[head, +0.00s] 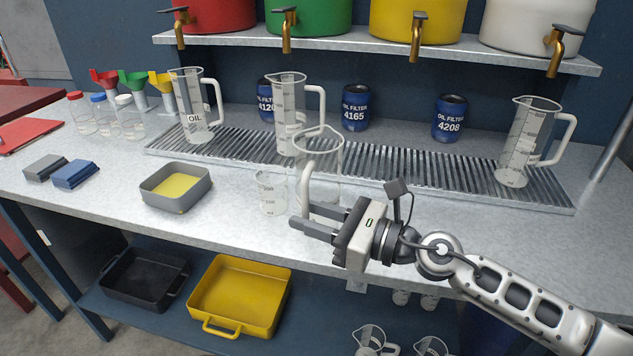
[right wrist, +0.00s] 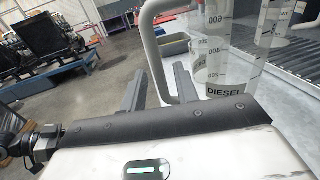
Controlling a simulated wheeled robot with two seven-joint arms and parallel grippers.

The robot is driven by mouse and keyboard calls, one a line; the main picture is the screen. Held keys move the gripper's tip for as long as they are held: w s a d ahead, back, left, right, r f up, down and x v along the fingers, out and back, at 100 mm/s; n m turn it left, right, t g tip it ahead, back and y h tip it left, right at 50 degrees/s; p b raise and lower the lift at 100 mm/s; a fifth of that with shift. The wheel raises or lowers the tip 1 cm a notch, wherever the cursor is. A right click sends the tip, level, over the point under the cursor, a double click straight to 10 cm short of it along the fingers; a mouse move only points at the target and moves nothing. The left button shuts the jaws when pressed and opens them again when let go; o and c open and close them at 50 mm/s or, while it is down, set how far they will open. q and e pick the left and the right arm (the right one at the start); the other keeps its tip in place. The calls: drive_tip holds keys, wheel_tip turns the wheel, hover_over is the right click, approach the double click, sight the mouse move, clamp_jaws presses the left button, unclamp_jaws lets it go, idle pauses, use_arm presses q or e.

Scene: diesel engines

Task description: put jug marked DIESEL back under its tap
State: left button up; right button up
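The clear jug marked DIESEL (head: 320,158) stands upright on the bench in front of the drip tray, its handle toward the left; its label reads in the right wrist view (right wrist: 224,91). My right gripper (head: 300,214) is low at the handle; in the right wrist view its two fingers (right wrist: 156,92) are apart, with the handle between them and gaps visible. Taps hang from the shelf under red, green, yellow (head: 417,36) and white tanks. Jugs stand below the red, green and white tanks' taps; the tray below the yellow tank's tap is bare. My left gripper is out of view.
A clear beaker (head: 271,193) stands close left of the DIESEL jug. A grey tub (head: 176,198) with yellow contents is farther left. The ribbed drip tray (head: 400,170) runs behind, with blue oil filters (head: 356,108) behind it. Bench right of the jug is clear.

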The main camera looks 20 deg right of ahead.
drive_tip(key=shift+w+a, duration=0.5)
clamp_jaws()
